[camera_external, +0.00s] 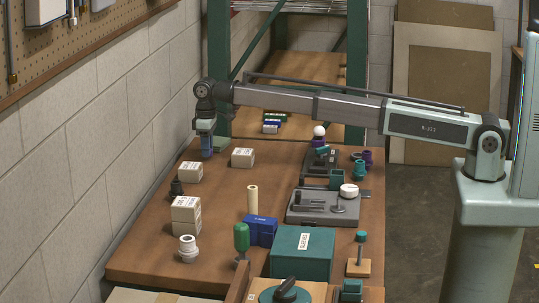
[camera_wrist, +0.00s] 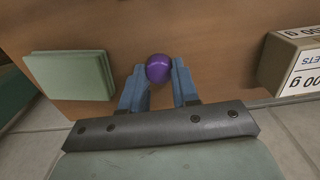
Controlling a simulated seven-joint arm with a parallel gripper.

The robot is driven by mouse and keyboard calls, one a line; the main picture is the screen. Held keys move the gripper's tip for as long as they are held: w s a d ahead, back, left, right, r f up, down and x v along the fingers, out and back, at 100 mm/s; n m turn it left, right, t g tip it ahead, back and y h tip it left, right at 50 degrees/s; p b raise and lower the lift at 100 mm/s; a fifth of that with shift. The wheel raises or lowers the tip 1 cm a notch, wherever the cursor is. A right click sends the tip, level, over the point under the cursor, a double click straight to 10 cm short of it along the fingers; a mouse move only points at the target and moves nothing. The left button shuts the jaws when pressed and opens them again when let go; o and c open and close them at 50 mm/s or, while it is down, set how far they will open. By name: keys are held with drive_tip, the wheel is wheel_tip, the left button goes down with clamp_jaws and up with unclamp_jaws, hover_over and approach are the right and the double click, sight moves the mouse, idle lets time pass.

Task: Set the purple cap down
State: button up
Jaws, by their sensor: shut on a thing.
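The purple cap (camera_wrist: 158,68) is round and smooth on the side I see. It sits between the two blue fingertips of my gripper (camera_wrist: 158,72) in the wrist view, and the gripper is shut on it. In the external view my gripper (camera_external: 207,150) points down at the far left part of the wooden table (camera_external: 220,240), close to the wall. The cap cannot be made out clearly there. Brown tabletop shows beyond the cap in the wrist view. I cannot tell whether the cap touches it.
A white carton (camera_external: 243,157) stands just right of my gripper, and another (camera_external: 189,172) stands nearer the camera. In the wrist view a carton (camera_wrist: 292,62) is at right and a flat green block (camera_wrist: 70,75) at left. Bare table lies between them.

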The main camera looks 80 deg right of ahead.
drive_tip(key=shift+f, duration=0.6)
drive_tip(key=shift+f, duration=0.2)
drive_tip(key=o, duration=1)
drive_tip(key=shift+r, duration=0.15)
wheel_tip(320, 180, up, 12)
